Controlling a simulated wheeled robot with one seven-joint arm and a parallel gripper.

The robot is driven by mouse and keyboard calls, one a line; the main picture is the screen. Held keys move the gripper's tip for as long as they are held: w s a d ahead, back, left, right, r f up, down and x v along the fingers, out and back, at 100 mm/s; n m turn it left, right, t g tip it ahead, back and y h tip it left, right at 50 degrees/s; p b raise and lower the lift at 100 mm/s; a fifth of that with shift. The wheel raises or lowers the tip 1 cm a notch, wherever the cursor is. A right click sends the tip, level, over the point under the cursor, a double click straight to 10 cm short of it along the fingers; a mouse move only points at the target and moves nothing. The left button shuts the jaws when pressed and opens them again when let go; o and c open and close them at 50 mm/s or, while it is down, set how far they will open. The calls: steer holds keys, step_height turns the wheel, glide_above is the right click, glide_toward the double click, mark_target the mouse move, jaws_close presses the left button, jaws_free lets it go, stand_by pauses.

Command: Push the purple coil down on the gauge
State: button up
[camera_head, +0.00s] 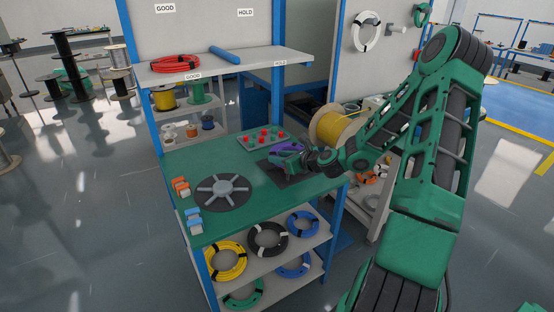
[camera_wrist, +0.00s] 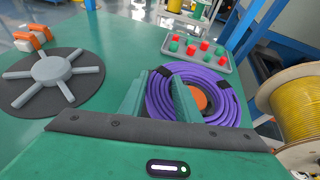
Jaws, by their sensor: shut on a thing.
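The purple coil (camera_wrist: 214,78), bound with black straps, lies at the right of the green table in the wrist view. It also shows in the camera_head view (camera_head: 288,147), partly covered by my gripper. My gripper (camera_wrist: 159,82) is shut on the coil's left side, one finger outside the ring and one inside. An orange round piece (camera_wrist: 199,99) shows within the ring, partly behind a finger; it may be part of the gauge. A dark plate (camera_head: 290,178) lies under this spot. The gap between coil and plate is hidden.
A dark disc with a grey spoked hub (camera_head: 223,189) lies to the left on the table (camera_head: 188,158). A tray of red and green pieces (camera_head: 262,138) stands behind the coil. A yellow cable spool (camera_head: 334,126) stands close at right. Orange and white blocks (camera_head: 181,188) line the left edge.

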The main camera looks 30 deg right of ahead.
steer(key=o, duration=1.3)
steer(key=shift+d, duration=0.1)
steer(key=shift+d, duration=0.1)
steer(key=shift+a+r, duration=0.2)
steer(key=shift+r, duration=3.75)
